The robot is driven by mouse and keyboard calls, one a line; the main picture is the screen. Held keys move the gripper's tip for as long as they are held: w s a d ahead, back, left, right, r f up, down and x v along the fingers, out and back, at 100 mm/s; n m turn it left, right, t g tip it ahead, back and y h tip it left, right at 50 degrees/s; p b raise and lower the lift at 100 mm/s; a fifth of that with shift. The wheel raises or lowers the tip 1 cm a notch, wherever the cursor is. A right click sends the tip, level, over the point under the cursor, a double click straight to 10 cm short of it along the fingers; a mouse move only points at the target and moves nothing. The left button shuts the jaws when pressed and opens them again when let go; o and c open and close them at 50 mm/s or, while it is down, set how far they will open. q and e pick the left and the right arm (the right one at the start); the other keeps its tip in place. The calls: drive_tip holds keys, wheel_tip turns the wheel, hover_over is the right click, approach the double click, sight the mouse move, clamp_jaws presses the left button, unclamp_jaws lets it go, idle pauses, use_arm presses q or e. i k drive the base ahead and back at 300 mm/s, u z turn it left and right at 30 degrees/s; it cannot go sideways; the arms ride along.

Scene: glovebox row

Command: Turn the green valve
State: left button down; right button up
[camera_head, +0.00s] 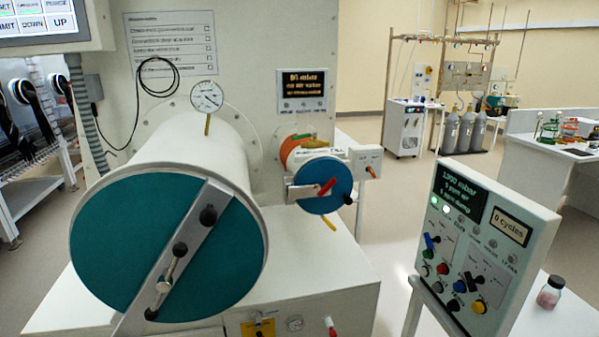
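A small green handle (316,144) shows on top of the small cylindrical chamber with a blue door (318,200), right of the large chamber. It is small in the picture, and I cannot tell for sure that it is the green valve or how it is turned. An orange part (293,148) sits just left of it. A red handle (327,187) lies slanted across the blue door. Neither of my grippers is in view.
The large white chamber with a teal door (140,245) and slanted bar fills the left front. A control panel (470,250) with coloured knobs stands at the right, beside a small jar (550,291). Open floor (385,205) lies between chamber and panel.

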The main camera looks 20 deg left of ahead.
sight(313, 134)
drive_tip(key=z, duration=1.7)
drive_tip(key=k, duration=0.1)
drive_tip(key=u, duration=2.3)
drive_tip(key=i, duration=0.85)
drive_tip(key=z, duration=0.7)
drive_tip(key=i, duration=0.45)
drive_tip(key=z, duration=0.35)
